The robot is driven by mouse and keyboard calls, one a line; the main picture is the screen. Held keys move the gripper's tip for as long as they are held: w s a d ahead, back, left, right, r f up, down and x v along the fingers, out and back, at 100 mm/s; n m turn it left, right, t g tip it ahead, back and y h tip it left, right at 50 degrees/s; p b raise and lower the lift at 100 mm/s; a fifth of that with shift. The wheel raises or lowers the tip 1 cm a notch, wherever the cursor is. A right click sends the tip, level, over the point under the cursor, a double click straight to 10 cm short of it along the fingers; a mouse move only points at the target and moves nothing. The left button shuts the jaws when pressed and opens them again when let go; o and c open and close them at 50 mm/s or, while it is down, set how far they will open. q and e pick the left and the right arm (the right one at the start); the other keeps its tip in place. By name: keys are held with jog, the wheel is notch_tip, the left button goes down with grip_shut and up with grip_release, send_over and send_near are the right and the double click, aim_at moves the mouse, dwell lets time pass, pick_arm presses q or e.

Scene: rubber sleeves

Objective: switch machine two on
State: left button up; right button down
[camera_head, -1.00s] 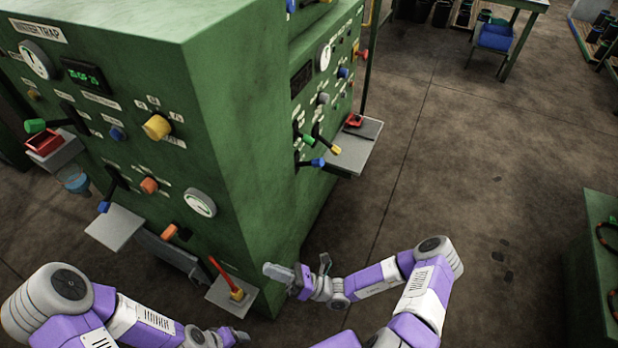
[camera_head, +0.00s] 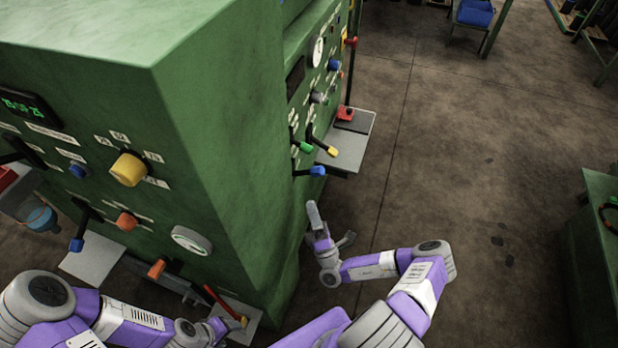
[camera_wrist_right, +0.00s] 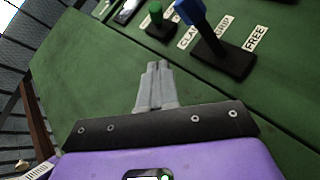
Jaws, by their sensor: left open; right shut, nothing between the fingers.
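Two green machines stand side by side; I cannot tell from any label which is machine two. The near machine (camera_head: 215,150) fills the left. The farther machine (camera_head: 310,40) has levers with blue (camera_head: 317,171), green (camera_head: 305,147) and yellow (camera_head: 332,151) ends. My right gripper (camera_head: 313,212) is shut and empty, below and apart from the blue lever. In the right wrist view, the shut fingers (camera_wrist_right: 154,82) point at the green panel, below a blue lever (camera_wrist_right: 190,12) by a "FREE" label and a green knob (camera_wrist_right: 155,10). My left gripper (camera_head: 232,325) is open, low by the near machine.
The near machine carries a yellow knob (camera_head: 128,168), an orange knob (camera_head: 127,221), a gauge (camera_head: 191,240) and a low shelf (camera_head: 93,259). A grey shelf (camera_head: 348,148) juts from the farther machine. The floor to the right is clear up to a green table (camera_head: 600,230).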

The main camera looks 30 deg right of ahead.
jog(key=b, duration=0.1)
send_near(300, 145)
jog(key=w+a, duration=0.2)
pick_arm(q)
jog(key=shift+f+b, duration=0.5)
jog(key=shift+f, duration=0.5)
pick_arm(e)
jog(key=shift+w+d+r, duration=0.2)
jog(key=shift+d+r, duration=0.3)
jog(key=shift+d, duration=0.2)
jog(key=shift+w+d+r, duration=0.25)
jog(key=shift+d+r, duration=0.25)
jog(key=shift+d, duration=0.2)
pick_arm(q)
jog(key=shift+r, duration=0.1)
pick_arm(e)
jog(key=shift+y, duration=0.3)
